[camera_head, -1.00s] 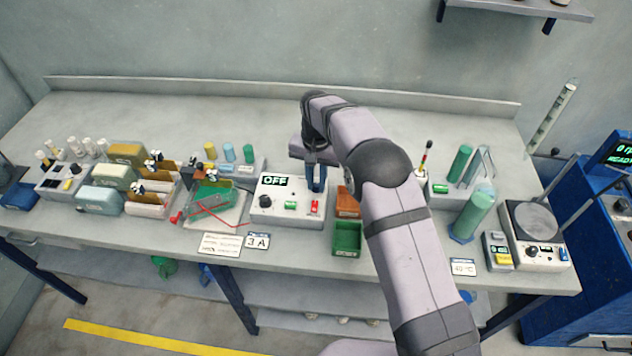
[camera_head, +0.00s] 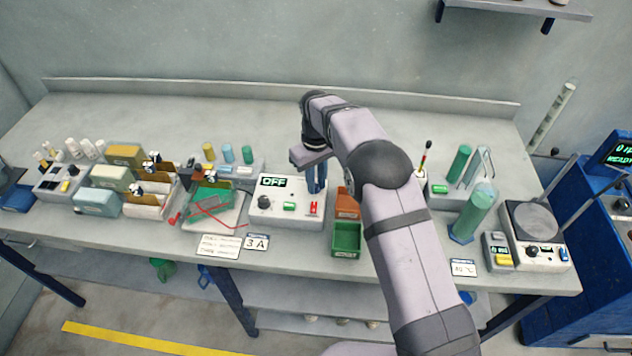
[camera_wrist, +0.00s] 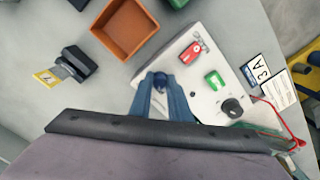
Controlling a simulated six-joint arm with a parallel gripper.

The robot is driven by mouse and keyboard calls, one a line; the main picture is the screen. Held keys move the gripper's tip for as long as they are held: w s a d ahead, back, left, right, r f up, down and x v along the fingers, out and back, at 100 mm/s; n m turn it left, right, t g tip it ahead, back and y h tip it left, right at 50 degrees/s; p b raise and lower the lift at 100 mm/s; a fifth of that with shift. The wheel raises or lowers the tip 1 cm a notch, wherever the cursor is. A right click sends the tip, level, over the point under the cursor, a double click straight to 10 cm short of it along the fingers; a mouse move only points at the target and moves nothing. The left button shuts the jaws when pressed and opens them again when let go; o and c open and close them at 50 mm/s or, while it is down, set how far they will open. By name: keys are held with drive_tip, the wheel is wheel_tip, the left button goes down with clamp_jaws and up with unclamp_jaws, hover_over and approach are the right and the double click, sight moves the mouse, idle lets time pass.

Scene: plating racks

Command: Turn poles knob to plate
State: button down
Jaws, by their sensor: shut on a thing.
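The white power supply box (camera_head: 289,214) has a display reading OFF, a black knob, a green button and a red switch. My gripper (camera_head: 317,190) points down over the box's right rear part. In the wrist view, my gripper's blue fingers (camera_wrist: 161,88) are closed around a small dark blue knob (camera_wrist: 159,80) at that end of the box. The fingers hide most of this knob and any markings around it. The black knob (camera_wrist: 231,108), green button (camera_wrist: 214,80) and red switch (camera_wrist: 192,53) lie clear of the fingers.
An orange bin (camera_head: 347,204) and a green bin (camera_head: 346,238) stand just right of the box. A green board with red wire (camera_head: 211,204) lies left. Card 3A (camera_head: 256,242) is at the front edge. Open bench (camera_head: 250,115) lies behind.

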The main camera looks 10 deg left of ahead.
sight(317, 186)
drive_tip(key=shift+r+n, duration=0.1)
drive_tip(key=shift+n, duration=0.5)
drive_tip(key=shift+w, duration=0.1)
drive_tip(key=c, duration=1.7)
unclamp_jaws()
drive_tip(key=shift+o, duration=0.2)
drive_tip(key=shift+r+b, duration=1.2)
drive_tip(key=shift+r, duration=2.45)
